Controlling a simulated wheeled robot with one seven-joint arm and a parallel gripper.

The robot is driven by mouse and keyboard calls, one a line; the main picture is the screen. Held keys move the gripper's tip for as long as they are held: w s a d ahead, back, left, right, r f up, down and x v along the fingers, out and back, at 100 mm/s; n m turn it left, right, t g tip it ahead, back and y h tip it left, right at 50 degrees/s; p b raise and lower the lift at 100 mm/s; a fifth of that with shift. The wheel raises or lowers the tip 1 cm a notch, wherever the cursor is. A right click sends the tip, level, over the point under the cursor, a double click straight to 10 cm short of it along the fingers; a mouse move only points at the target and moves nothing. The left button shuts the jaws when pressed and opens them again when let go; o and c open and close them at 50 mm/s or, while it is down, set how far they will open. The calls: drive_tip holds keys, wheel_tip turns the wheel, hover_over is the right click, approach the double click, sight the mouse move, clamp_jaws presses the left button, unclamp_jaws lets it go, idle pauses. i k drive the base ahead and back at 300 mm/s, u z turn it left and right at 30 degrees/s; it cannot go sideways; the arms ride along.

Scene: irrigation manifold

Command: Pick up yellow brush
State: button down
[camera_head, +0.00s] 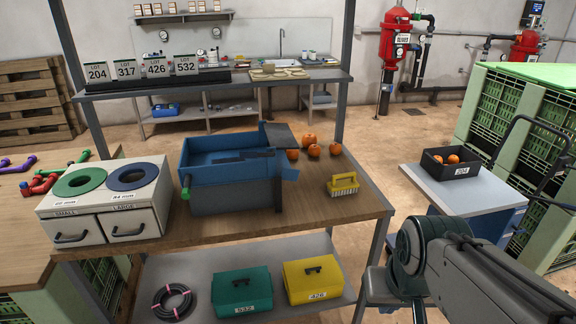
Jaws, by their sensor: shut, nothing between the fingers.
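The yellow brush (344,184) lies on the right part of the wooden workbench (225,232), close to its right edge. It has a yellow handle on top and pale bristles facing down. Nothing touches it, and it is fully visible. Part of my arm reaches in from the lower right, to the right of the bench and apart from the brush. My gripper's fingers do not show in this view.
A blue basin (222,165) stands left of the brush, with several oranges (314,150) behind it. A two-hole sorting box (108,205) is at left. A cart (475,188) carries a black bin (452,165) at right. Yellow (313,280) and teal (240,291) boxes sit below.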

sight(347, 186)
drive_tip(key=u, duration=0.25)
drive_tip(key=i, duration=1.4)
drive_tip(key=z, duration=0.5)
